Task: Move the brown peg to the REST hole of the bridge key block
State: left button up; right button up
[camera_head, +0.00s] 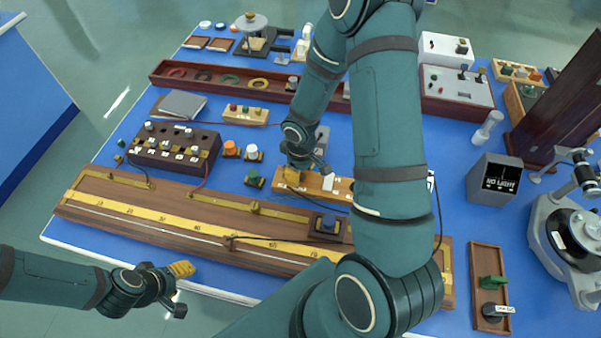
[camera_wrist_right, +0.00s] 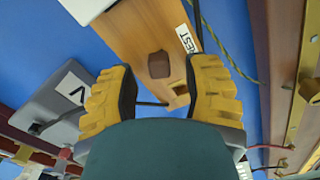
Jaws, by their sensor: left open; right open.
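The bridge key block (camera_head: 341,189) is a light wooden block near the middle of the bench, partly covered by my right arm. In the right wrist view the block (camera_wrist_right: 130,30) carries a white REST label (camera_wrist_right: 187,39). The brown peg (camera_wrist_right: 158,65) shows as a dark brown squarish top on the block, near that label. I cannot tell which hole it is in. My right gripper (camera_wrist_right: 160,74) is open, its yellow fingers on either side of the peg with gaps. In the head view the right gripper (camera_head: 298,173) hides the peg. My left gripper (camera_head: 180,285) is open and empty off the bench's front edge.
The long wooden slide-wire board (camera_head: 130,205) lies in front of the block. A dark plug box (camera_head: 170,155) stands left, with orange (camera_head: 231,149) and green (camera_head: 254,179) knobs between. A grey meter (camera_wrist_right: 62,100) sits beside the block. A dark wire lies close to the right gripper.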

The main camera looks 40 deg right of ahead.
notch_tip(320, 180, up, 11)
jog(key=shift+r, duration=0.15)
dwell(0.6)
